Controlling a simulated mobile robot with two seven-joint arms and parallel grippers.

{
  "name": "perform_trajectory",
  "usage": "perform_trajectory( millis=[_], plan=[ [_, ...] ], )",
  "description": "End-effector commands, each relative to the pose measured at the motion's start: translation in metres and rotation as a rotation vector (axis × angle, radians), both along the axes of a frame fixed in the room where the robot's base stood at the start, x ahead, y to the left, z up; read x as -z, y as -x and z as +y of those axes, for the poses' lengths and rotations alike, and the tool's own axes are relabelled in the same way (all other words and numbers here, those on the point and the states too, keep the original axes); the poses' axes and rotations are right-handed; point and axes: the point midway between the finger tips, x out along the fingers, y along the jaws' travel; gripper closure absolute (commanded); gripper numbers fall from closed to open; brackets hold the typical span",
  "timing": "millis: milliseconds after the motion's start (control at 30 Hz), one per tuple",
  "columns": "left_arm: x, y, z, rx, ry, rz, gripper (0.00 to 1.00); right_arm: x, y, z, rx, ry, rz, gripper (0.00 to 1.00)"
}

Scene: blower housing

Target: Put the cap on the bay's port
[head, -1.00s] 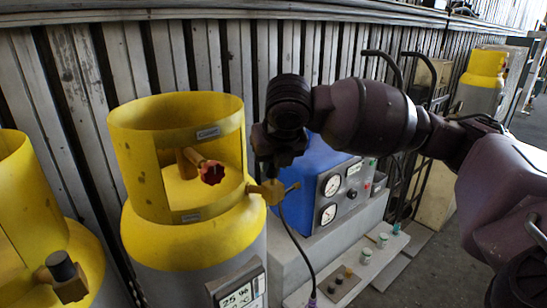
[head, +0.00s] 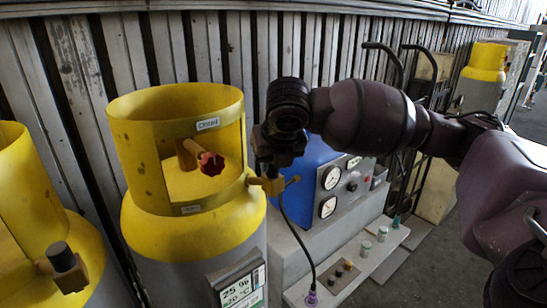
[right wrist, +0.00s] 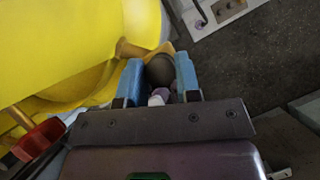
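The bay's port is a brass fitting (head: 272,185) on the right side of the middle yellow-collared cylinder (head: 178,120). My right gripper (head: 266,166) is just above it, pointing down. In the right wrist view its two blue fingers (right wrist: 159,84) stand on either side of a dark round cap (right wrist: 159,68) and appear to touch it. The cap lies over the tan fitting (right wrist: 178,48) there; whether it is seated cannot be told. In the head view the cap is hidden or lost against my dark gripper. My left gripper is not in view.
A red valve knob (head: 211,163) sits inside the collar. A second cylinder (head: 85,245) with a dark-capped fitting (head: 63,258) is at the left. Behind are a blue gauge box (head: 312,158) and a grey ledge. A black cable (head: 297,240) hangs to a purple plug (head: 312,298).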

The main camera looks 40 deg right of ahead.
Motion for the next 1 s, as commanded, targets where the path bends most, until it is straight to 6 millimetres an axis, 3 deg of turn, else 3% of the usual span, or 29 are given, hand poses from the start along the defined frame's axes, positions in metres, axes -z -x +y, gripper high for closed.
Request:
perform_trajectory(
  millis=[33, 200, 567, 1000],
  plan=[
    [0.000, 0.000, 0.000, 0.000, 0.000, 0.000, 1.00, 0.000, 0.000, 0.000, 0.000, 0.000, 0.000, 0.62],
    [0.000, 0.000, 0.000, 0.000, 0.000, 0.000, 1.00, 0.000, 0.000, 0.000, 0.000, 0.000, -0.001, 0.40],
    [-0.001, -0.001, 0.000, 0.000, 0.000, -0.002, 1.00, -0.002, 0.001, 0.000, 0.000, 0.000, -0.002, 0.40],
    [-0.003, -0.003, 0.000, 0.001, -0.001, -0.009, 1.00, -0.067, 0.035, 0.012, -0.001, 0.002, -0.006, 0.40]
  ],
)
